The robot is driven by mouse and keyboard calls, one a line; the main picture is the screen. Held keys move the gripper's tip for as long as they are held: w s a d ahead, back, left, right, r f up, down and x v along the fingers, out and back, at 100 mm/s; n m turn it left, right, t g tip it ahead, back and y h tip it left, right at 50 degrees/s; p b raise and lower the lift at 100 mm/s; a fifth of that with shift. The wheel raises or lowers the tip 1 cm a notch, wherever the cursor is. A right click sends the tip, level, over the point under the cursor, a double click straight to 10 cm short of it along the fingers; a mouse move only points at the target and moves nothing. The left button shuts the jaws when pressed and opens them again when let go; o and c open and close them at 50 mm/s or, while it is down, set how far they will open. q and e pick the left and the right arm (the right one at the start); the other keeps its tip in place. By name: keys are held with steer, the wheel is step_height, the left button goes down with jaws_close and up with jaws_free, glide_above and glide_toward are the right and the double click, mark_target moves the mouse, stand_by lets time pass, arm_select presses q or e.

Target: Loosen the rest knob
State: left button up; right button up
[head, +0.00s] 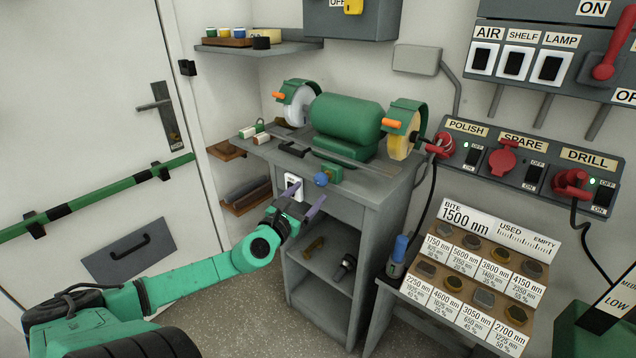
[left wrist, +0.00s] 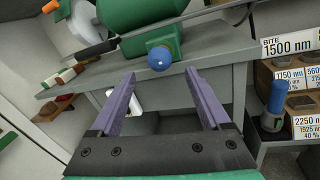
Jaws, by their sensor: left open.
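The rest knob looks to be the round blue knob (head: 320,179) on a small green block at the front edge of the grinder bench (head: 358,185). It also shows in the left wrist view (left wrist: 160,58), just beyond and between my fingertips. My left gripper (head: 309,196) is open, its two purple fingers pointing at the knob from the front and slightly below. The fingers appear apart from it, and nothing is between them. The green bench grinder (head: 345,122) stands behind the knob. My right gripper is not in view.
A white switch plate (head: 292,185) is on the bench front, close to my left fingers. Open shelves below hold a torch (head: 345,266). A rack of brown bits (head: 480,270) stands at the right. A green-black bar (head: 95,197) crosses the door at left.

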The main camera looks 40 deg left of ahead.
mark_target(318, 183)
arm_select(q)
steer(key=x, duration=0.5)
steer(key=shift+w+a+b, duration=0.1)
steer(key=shift+a+b, duration=0.1)
steer(key=shift+b, duration=0.1)
steer(key=shift+w, duration=0.7)
jaws_close()
